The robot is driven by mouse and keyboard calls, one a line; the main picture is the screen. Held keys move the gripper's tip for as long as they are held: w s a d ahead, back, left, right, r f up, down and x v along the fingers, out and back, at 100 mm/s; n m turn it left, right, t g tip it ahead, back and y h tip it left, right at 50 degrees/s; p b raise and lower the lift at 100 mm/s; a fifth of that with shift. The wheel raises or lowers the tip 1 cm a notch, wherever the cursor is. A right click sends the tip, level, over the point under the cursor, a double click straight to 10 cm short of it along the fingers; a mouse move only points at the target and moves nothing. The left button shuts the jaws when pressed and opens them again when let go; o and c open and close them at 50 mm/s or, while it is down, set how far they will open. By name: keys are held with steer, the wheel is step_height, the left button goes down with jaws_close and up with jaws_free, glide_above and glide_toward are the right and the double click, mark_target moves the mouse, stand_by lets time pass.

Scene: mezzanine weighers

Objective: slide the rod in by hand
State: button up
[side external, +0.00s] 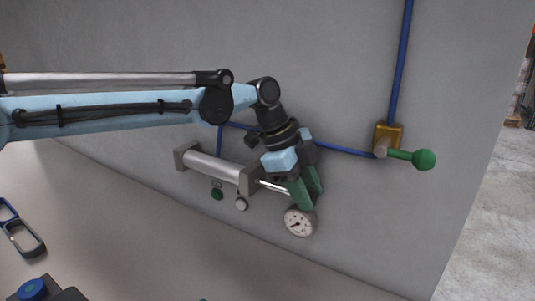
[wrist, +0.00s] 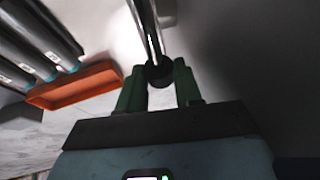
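A silver cylinder (side external: 212,167) with grey end blocks is fixed along the wall. Its thin bright rod (side external: 273,186) sticks out of the right end block towards my gripper (side external: 309,190). In the wrist view the rod (wrist: 150,30) runs down from the top edge to a dark round end knob (wrist: 159,74). The green fingers of my gripper (wrist: 160,82) stand close on either side of this knob and look shut on it. In the side view the fingers hide the rod's end.
A round dial gauge (side external: 299,222) sits just below the fingers. A green button (side external: 217,194) and a pale knob (side external: 241,203) are under the cylinder. A brass valve (side external: 388,137) with a green-ended lever (side external: 424,159) is at right. The wrist view shows an orange tray (wrist: 75,88).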

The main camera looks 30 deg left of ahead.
jaws_close()
steer(key=a, duration=0.4)
steer(key=shift+a+r, duration=0.1)
steer(key=shift+a, duration=0.3)
steer(key=shift+o, duration=1.3)
jaws_free()
steer(key=v, duration=1.2)
steer(key=shift+d, duration=0.1)
